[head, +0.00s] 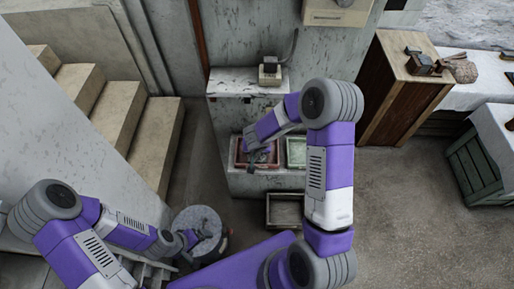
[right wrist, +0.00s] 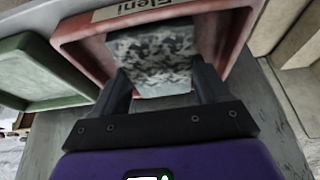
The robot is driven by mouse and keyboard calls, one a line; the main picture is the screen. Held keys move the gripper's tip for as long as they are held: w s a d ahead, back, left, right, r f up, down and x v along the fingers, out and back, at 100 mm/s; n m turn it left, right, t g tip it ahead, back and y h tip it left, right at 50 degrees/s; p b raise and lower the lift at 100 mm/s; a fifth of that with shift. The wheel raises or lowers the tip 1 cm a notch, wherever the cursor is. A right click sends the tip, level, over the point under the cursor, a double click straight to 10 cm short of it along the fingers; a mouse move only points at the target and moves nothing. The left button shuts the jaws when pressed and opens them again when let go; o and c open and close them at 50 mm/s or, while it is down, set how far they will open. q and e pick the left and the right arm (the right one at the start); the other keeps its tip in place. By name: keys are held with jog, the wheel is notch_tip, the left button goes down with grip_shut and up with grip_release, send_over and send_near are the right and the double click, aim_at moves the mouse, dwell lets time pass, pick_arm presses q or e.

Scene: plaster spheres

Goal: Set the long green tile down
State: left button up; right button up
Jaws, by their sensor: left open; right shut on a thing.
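My right gripper (head: 262,154) is at the red tray (head: 239,158) on the low ledge. In the right wrist view my right gripper (right wrist: 163,74) is shut on the green tile (right wrist: 152,48), a block with a mottled grey-and-white face and a pale greenish edge. The tile is within the outline of the red tray (right wrist: 82,55), which bears a label reading "Eleni". Whether it touches the tray floor I cannot tell. In the head view the tile is too small to make out. My left gripper (head: 189,239) is open at the round grey stool (head: 207,221).
A green tray (head: 296,152) stands right of the red one, also in the right wrist view (right wrist: 48,72). A wooden crate (head: 284,209) is below the ledge. A small device (head: 269,71) sits on the upper shelf.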

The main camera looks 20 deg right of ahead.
jog(key=shift+f, duration=0.45)
jog(key=o, duration=1.4)
jog(key=shift+r+p, duration=2.05)
jog(key=shift+p, duration=0.45)
jog(key=shift+f, duration=0.1)
